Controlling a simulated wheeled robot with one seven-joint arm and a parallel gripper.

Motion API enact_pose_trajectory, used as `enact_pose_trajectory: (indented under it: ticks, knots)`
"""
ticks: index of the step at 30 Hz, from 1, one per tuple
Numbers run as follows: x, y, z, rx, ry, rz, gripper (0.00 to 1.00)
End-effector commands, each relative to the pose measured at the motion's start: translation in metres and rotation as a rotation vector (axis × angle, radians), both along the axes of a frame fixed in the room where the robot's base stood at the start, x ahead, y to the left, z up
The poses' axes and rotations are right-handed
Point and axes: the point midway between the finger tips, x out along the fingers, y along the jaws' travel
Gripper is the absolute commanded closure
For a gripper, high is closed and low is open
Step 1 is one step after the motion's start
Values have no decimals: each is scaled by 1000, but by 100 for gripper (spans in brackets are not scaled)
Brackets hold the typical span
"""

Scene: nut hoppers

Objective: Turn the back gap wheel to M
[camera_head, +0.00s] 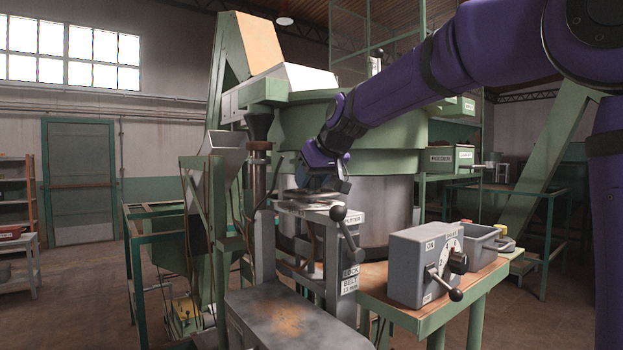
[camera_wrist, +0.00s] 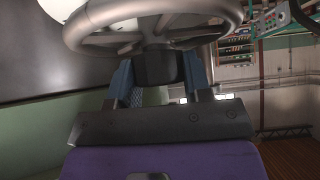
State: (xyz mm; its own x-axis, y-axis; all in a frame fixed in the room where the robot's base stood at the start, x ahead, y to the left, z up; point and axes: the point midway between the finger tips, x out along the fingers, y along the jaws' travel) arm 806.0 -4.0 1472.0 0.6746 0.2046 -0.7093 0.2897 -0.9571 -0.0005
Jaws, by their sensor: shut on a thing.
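The back gap wheel is a grey metal handwheel (camera_wrist: 150,18) with spokes, filling the top of the wrist view. In the head view the wheel (camera_head: 297,205) lies nearly flat on top of a grey stand and is partly hidden by my gripper. My gripper (camera_wrist: 158,72) has its blue fingers on either side of a dark hub or knob (camera_wrist: 156,66) at the wheel and is shut on it. In the head view my gripper (camera_head: 325,183) sits just over the wheel. No M mark or pointer can be read in either view.
A black-knobbed lever (camera_head: 347,232) stands on the grey stand (camera_head: 345,255), close to my gripper. A grey control box (camera_head: 418,268) with a dial and a grey bin (camera_head: 487,242) stand on the bench at right. A large green-rimmed drum (camera_head: 385,205) is behind the wheel.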

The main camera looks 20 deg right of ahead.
Motion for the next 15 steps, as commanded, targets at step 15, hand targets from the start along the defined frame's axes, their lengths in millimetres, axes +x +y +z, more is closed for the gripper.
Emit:
enact_pose_trajectory:
  ticks: [15]
  knots:
    - [0,0,-1,-2,1,-221,79]
